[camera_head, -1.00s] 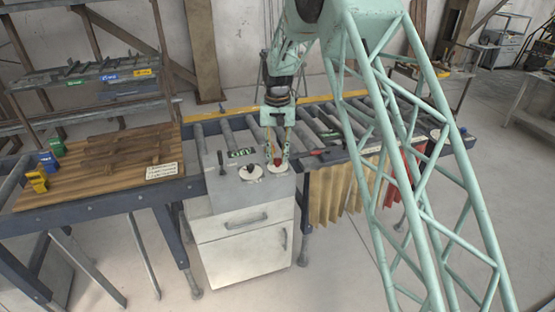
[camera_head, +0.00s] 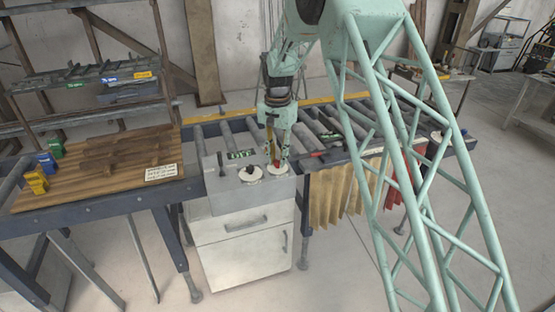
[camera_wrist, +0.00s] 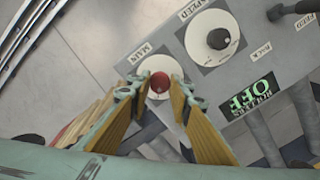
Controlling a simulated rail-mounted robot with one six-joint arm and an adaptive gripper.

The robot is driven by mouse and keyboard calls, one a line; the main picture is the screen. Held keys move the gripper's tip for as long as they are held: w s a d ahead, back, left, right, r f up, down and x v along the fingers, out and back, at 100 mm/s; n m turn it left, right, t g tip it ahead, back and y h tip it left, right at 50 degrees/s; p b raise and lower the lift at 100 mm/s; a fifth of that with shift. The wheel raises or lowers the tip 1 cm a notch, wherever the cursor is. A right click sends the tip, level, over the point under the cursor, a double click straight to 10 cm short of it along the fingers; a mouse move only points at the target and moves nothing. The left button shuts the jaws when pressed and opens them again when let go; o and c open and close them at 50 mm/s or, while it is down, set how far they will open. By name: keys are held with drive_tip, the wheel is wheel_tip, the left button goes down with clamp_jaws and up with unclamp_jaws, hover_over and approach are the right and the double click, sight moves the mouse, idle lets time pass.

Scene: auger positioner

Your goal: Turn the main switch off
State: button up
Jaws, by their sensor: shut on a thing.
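The main switch is a red knob (camera_wrist: 160,83) on a round white dial labelled MAIN, seen in the middle of the wrist view. In the head view, its white dial (camera_head: 277,169) is on the top of the grey control cabinet. My gripper (camera_wrist: 158,90) has its two fingertips on either side of the red knob and is shut on it; in the head view, my gripper (camera_head: 277,158) reaches down to the dial from above. The fingers partly hide the knob's sides. A green-lettered display (camera_wrist: 248,101) reads OFF.
Beside the main dial is a black knob (camera_wrist: 218,39) on a white dial labelled SPEED. A black lever (camera_wrist: 290,10) stands beyond it, near the FEED label. The control cabinet (camera_head: 243,226) stands between a wooden-topped table (camera_head: 100,190) and a roller conveyor (camera_head: 320,120).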

sight(277, 161)
drive_tip(key=o, duration=0.9)
drive_tip(key=shift+r, duration=0.1)
wheel_tip(277, 161, up, 12)
drive_tip(key=shift+f, duration=0.1)
idle(0.5)
idle(0.4)
